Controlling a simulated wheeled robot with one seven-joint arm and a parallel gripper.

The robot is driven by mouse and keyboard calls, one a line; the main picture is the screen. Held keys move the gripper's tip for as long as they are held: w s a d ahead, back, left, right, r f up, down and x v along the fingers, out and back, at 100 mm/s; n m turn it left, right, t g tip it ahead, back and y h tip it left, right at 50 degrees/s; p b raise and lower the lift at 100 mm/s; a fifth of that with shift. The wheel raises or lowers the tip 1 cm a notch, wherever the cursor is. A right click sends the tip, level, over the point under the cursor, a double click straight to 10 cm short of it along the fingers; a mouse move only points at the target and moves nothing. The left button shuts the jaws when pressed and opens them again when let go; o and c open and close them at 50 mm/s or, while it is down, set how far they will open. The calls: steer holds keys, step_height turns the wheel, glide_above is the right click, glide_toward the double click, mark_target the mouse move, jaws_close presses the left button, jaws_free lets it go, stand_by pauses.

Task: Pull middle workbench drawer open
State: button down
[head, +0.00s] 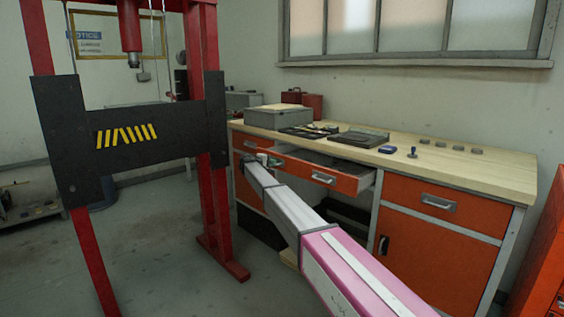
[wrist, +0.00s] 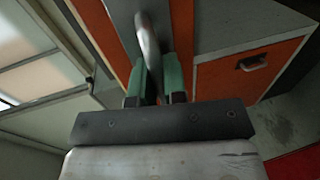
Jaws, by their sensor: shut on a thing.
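The workbench (head: 470,160) has a pale wooden top and orange fronts. Its middle drawer (head: 346,184) stands partly pulled out, with its dark inside showing. One metal handle (head: 323,178) on its front is free. My gripper (head: 271,160) is at the left end of this drawer front, partly hidden by my arm. In the wrist view, my gripper (wrist: 156,78) has its green fingers shut on a curved metal handle (wrist: 149,38) in front of an orange panel (wrist: 183,28). The drawer's far left end is hidden behind my wrist.
A right drawer (head: 462,208) and orange cabinet door (head: 430,252) are closed. A red press frame (head: 210,130) stands close on the left. A grey case (head: 277,117) and small items lie on the bench. Floor between press and bench is mostly clear.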

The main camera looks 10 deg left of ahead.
steer(key=f+v, duration=0.3)
steer(key=v, duration=1.1)
steer(key=shift+s+a, duration=0.35)
steer(key=shift+s, duration=0.1)
steer(key=c, duration=1.2)
jaws_free()
steer(key=shift+o, duration=0.2)
steer(key=v, duration=1)
steer(key=shift+s+a, duration=0.25)
steer(key=shift+s, duration=0.05)
